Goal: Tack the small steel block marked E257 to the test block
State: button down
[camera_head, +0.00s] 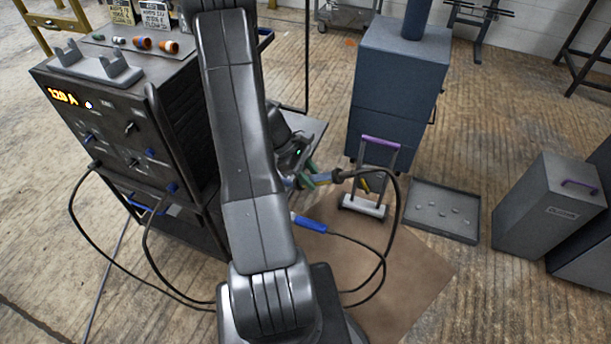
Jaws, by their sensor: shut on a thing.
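My gripper (303,177) is at the end of my arm, mostly hidden behind the arm, at the right edge of a metal table (316,130). The jaws themselves are hard to make out. The test block and the small steel block marked E257 cannot be made out; my arm hides part of the table, and no marking E257 is legible.
The welding machine (125,125) with a lit display stands left. A blue-handled tool (308,223) on a cable is below my gripper. A blue-grey cabinet (395,85), a purple-handled cart (364,208), a floor tray (416,226) with small pieces and a grey box (545,210) stand right.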

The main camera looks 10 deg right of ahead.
aim_at(332, 173)
jog(key=shift+s+d+r+p, duration=0.2)
jog(key=shift+s+d+r, duration=0.35)
jog(key=shift+d+r, duration=0.25)
jog(key=shift+s+d+r+p, duration=0.25)
jog(key=shift+s+d+r, duration=0.35)
jog(key=shift+d, duration=0.25)
jog(key=shift+s+d+r+p, duration=0.2)
jog(key=shift+s+d+r, duration=0.3)
jog(key=shift+d+r, duration=0.3)
